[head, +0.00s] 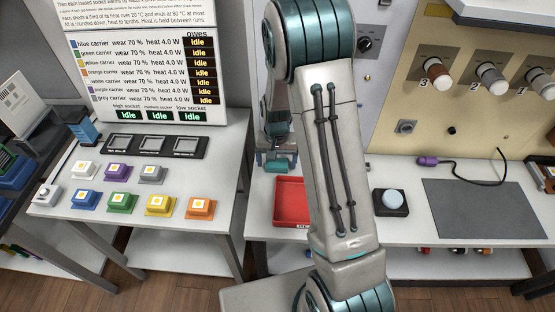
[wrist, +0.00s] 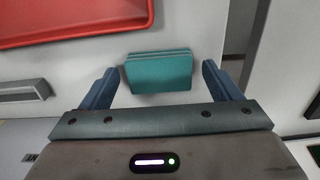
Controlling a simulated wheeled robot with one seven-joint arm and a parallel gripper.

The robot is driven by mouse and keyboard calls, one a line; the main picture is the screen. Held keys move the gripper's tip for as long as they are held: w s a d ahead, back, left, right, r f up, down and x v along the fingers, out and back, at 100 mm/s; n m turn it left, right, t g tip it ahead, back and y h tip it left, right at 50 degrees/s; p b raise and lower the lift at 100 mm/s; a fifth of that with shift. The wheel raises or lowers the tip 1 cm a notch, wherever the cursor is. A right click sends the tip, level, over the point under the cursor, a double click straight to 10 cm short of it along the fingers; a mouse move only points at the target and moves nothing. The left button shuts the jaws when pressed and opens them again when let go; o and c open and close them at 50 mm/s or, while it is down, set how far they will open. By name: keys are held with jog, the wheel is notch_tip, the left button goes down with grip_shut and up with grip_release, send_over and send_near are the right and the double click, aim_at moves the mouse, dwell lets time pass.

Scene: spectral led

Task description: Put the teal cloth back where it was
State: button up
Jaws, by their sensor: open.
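The teal cloth (wrist: 159,72) is a small folded stack lying on the white bench top. It also shows in the head view (head: 281,164), below my gripper and partly hidden by it. My gripper (wrist: 165,83) is open, with one blue finger on each side of the cloth in the wrist view. A small gap shows between the cloth and each finger, and nothing is held. In the head view my gripper (head: 276,158) is small and partly behind my arm.
A red tray (head: 291,185) lies close to the cloth on the bench. A black-based pale blue button (head: 392,200) and a grey mat (head: 480,210) are to the right. Coloured carriers (head: 121,203) sit on the left bench. A floor gap separates the benches.

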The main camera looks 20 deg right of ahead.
aim_at(277, 164)
notch_tip(277, 164, up, 12)
jog(key=s+r+n+t, duration=0.1)
jog(key=s+r, duration=0.4)
jog(key=s, duration=0.5)
jog(key=s+r+n+t, duration=0.2)
jog(key=s+r, duration=0.3)
jog(key=s, duration=0.6)
jog(key=shift+d+r+n, duration=0.15)
jog(key=shift+r+n, duration=0.15)
jog(key=shift+r, duration=0.05)
jog(key=shift+s, duration=0.1)
